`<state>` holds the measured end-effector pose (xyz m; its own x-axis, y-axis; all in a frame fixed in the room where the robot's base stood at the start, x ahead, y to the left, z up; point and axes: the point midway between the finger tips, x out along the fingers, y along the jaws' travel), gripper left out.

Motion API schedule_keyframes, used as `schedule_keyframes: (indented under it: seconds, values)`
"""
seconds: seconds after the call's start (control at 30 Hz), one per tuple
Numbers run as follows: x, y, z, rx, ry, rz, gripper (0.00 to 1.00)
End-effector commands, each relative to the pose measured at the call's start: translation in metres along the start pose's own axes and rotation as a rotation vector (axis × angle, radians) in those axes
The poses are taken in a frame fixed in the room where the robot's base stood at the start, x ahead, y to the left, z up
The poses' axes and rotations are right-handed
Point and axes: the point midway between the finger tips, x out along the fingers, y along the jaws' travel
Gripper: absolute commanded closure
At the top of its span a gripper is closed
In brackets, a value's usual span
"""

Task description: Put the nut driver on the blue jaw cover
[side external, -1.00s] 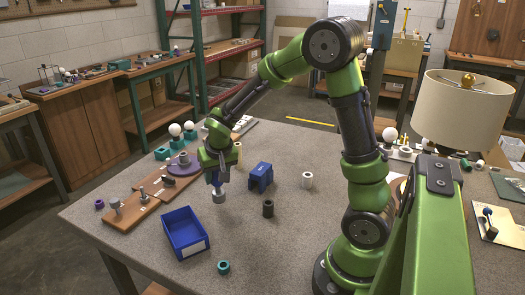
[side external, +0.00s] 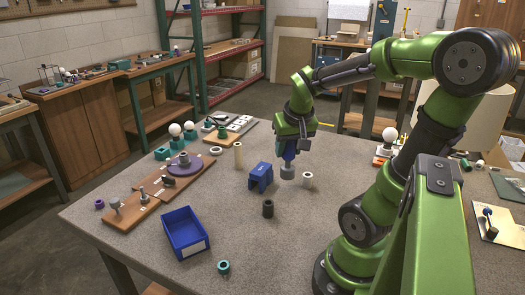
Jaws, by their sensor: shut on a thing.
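The blue jaw cover (side external: 261,177) is a small blue block with legs, standing on the grey table near its middle. My gripper (side external: 289,152) is just right of it in the picture and points down. It is shut on the nut driver (side external: 288,173), whose grey, roughly cylindrical lower end hangs below blue parts at the jaws. The nut driver's upper part is hidden by the gripper. Its lower end looks beside the jaw cover, not on it; I cannot tell its exact height above the table.
A white cylinder (side external: 307,180) stands close right of the nut driver. A dark cylinder (side external: 268,208) stands in front, and a cream tube (side external: 238,155) behind left. A blue bin (side external: 185,232) and wooden boards (side external: 133,209) are at left. The front middle of the table (side external: 265,255) is mostly clear.

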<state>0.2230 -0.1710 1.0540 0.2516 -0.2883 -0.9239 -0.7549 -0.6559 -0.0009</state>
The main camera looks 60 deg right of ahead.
Motion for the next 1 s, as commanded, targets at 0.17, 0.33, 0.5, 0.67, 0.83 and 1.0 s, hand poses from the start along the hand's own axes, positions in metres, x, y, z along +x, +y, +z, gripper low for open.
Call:
schedule_keyframes:
  seconds: [0.17,0.33,0.5,0.67,0.83,1.0]
  values:
    - [0.007,-0.001,0.010,-0.061,0.001,-0.026,0.93]
    - [0.021,-0.007,-0.015,-0.066,-0.004,-0.027,0.93]
    - [0.041,-0.016,-0.052,-0.066,-0.003,-0.026,0.93]
    - [0.060,-0.024,-0.088,-0.065,-0.002,-0.027,0.93]
    - [0.074,-0.031,-0.117,-0.065,0.000,-0.027,0.93]
    - [0.082,-0.034,-0.126,-0.065,0.000,-0.028,0.93]
